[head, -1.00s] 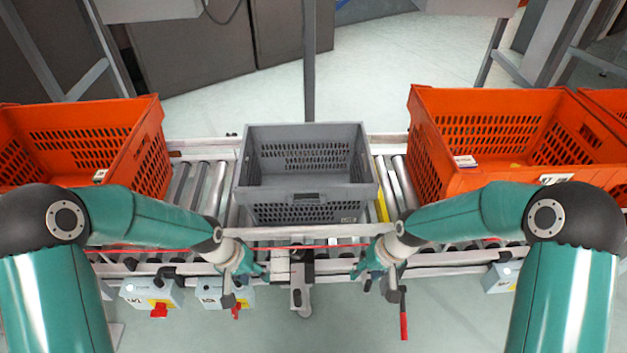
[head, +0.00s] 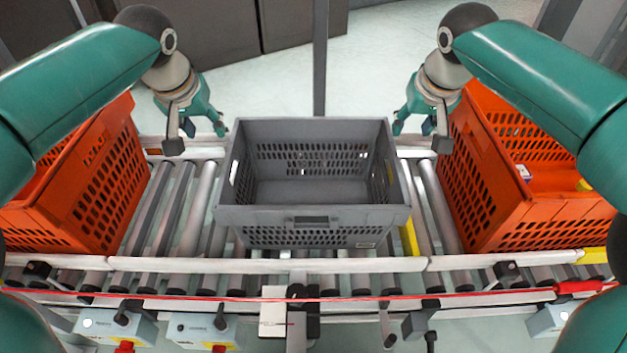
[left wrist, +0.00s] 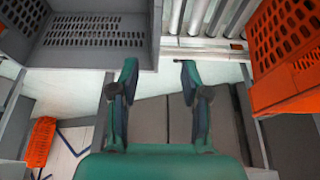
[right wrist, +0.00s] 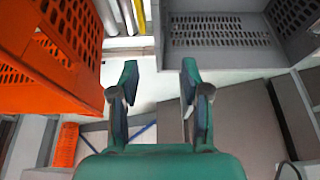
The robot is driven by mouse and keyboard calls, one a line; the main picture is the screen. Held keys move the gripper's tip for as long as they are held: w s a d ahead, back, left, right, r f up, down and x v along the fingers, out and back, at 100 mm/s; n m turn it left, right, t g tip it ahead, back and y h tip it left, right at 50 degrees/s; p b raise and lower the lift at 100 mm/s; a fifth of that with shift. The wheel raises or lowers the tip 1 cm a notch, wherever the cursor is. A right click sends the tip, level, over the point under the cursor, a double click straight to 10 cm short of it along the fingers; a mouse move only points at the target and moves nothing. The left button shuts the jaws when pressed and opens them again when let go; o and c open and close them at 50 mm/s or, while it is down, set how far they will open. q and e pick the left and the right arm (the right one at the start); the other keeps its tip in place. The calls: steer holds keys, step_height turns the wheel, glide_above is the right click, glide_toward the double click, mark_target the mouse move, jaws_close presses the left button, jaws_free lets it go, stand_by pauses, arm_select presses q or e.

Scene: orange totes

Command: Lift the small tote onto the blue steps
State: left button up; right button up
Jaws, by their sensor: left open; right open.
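The small tote is a grey open crate (head: 312,213), empty and upright on the roller conveyor in the middle of the head view. It also shows at the upper left of the left wrist view (left wrist: 98,62) and the upper right of the right wrist view (right wrist: 225,62). My left gripper (head: 205,128) is open and empty, off the tote's far left corner. My right gripper (head: 412,128) is open and empty, off its far right corner. Neither gripper touches the tote. I cannot make out blue steps in any view.
An orange tote (head: 100,190) stands left of the grey one, and another orange tote (head: 510,180) with small items inside stands to the right. Bare rollers (head: 180,205) lie between them. A thin post (head: 320,60) rises behind the conveyor. Control boxes (head: 205,330) line the front.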

mark_target(228, 157)
arm_select(q)
steer(key=shift+w+d, duration=0.1)
steer(key=shift+d, duration=0.1)
arm_select(e)
steer(key=shift+d, duration=0.2)
arm_select(q)
steer(key=x, duration=1.7)
arm_select(e)
steer(key=x, duration=1.7)
arm_select(q)
jaws_close()
arm_select(e)
jaws_close()
arm_select(q)
steer(key=shift+w+r, duration=0.1)
steer(key=shift+r, duration=0.05)
arm_select(e)
steer(key=shift+r, duration=0.15)
